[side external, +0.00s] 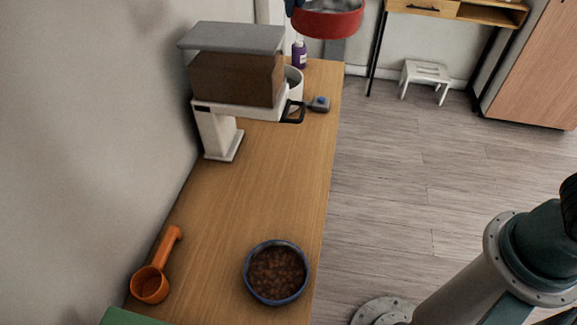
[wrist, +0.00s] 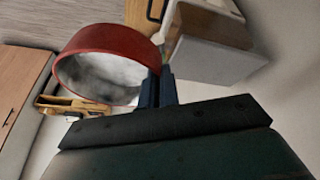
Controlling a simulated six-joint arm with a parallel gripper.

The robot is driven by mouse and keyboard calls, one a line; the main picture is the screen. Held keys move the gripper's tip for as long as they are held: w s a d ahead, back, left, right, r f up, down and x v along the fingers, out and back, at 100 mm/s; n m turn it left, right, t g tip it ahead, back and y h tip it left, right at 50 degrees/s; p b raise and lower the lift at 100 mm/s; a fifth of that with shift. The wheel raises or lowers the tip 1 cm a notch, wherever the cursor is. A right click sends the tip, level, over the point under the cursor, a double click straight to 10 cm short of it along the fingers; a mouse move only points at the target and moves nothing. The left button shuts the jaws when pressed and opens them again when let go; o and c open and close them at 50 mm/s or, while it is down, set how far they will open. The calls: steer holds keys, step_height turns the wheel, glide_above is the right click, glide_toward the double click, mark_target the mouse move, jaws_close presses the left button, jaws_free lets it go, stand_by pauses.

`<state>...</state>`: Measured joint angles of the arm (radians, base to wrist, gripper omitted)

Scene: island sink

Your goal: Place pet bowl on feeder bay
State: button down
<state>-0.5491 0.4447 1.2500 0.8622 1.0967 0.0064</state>
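A red pet bowl (side external: 328,22) is in the air at the top of the side external view, partly cut off by the frame. My gripper (side external: 294,4) is at its left edge, mostly out of frame. In the wrist view my gripper (wrist: 158,88) has its fingers closed together on the rim of the red bowl (wrist: 100,45). The bowl is tilted in that view and its pale inside shows. The feeder (side external: 240,78), with a grey lid, brown hopper and white stand, stands on the counter against the wall. Its bay beneath the hopper is largely hidden by the body.
The wooden counter (side external: 250,190) holds a blue bowl of kibble (side external: 276,273), an orange scoop (side external: 150,284), a purple bottle (side external: 299,54), a white pot (side external: 294,88) and a small grey item (side external: 319,104). The counter's middle is clear.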

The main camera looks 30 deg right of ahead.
steer(key=shift+d+f, duration=0.75)
steer(key=shift+d, duration=0.05)
steer(key=s+d+f, duration=0.3)
steer(key=d+f, duration=1)
steer(key=d, duration=0.2)
steer(key=shift+d+f, duration=0.2)
steer(key=shift+d, duration=0.05)
steer(key=shift+s, duration=0.1)
steer(key=s+f+n+y, duration=0.1)
steer(key=s+f+n, duration=0.2)
steer(key=f, duration=1)
steer(key=s, duration=0.3)
steer(key=shift+s+f, duration=0.15)
steer(key=shift+f, duration=0.25)
steer(key=shift+a, duration=0.15)
